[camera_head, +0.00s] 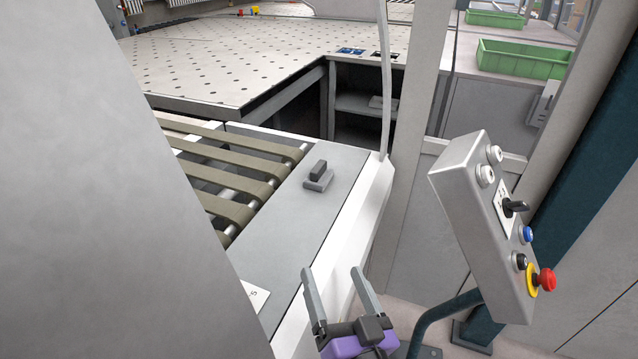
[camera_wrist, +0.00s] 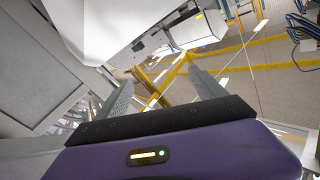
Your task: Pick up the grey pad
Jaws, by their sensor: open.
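A small grey pad (camera_head: 319,183) with a darker upright block on it lies on the flat grey end plate beside the belts in the head view. I take this to be the task's pad. My gripper (camera_head: 333,273) is at the bottom of the head view, nearer to me than the pad and apart from it. Its two fingers are spread with nothing between them. In the wrist view my gripper (camera_wrist: 160,83) is also open and empty, and the pad does not show there.
Dark belts (camera_head: 225,170) run left of the end plate (camera_head: 285,225). A perforated table (camera_head: 225,55) lies behind. A control box (camera_head: 480,220) with a red button stands at right. A green bin (camera_head: 522,60) is at the back right. A large grey panel (camera_head: 80,200) blocks the left.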

